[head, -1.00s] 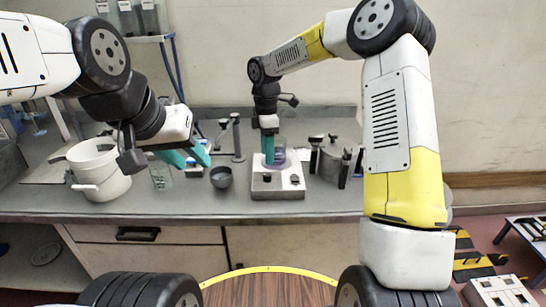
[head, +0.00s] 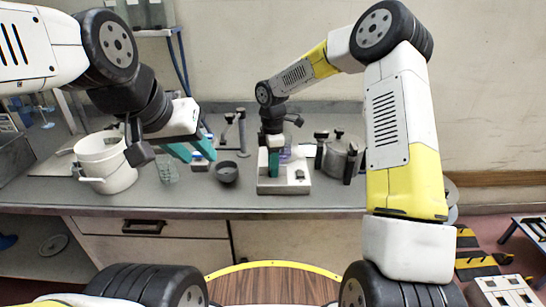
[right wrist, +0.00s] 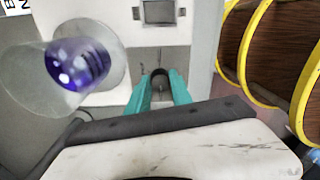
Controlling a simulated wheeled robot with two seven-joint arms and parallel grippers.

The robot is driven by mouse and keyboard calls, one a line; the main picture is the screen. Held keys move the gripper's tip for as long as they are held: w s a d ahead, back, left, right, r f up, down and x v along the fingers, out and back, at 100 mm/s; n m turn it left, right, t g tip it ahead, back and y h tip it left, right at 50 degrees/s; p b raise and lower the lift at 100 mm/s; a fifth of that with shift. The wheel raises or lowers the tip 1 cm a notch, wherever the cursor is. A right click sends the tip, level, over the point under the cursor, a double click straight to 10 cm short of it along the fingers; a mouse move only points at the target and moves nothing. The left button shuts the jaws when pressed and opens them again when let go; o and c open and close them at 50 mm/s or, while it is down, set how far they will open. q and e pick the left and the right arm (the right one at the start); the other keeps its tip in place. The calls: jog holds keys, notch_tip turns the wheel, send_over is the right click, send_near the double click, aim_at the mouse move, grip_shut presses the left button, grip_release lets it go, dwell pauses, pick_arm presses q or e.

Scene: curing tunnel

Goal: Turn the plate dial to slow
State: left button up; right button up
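My right gripper (head: 274,168) points down at the plate's front left and hides that part in the head view. In the right wrist view, its teal fingers (right wrist: 159,82) stand apart, one on each side of a dark rounded dial (right wrist: 160,76); contact is unclear. Dial markings cannot be read. A beaker with purple liquid (right wrist: 78,66) stands on the plate. My left gripper (head: 192,150) is open and empty above the bench.
A white bucket (head: 105,165), a glass beaker (head: 167,172) and a dark bowl (head: 227,172) stand left of the plate. A metal pot with black clamps (head: 343,158) stands close on its right. A small grey display (right wrist: 158,12) shows in the right wrist view.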

grip_shut()
jog(key=shift+m, duration=0.3)
jog(key=m, duration=1.1)
jog(key=shift+r+y, duration=0.1)
jog(key=shift+y, duration=0.2)
dwell(0.3)
jog(key=o, duration=0.6)
grip_release()
jog(key=shift+o, duration=0.2)
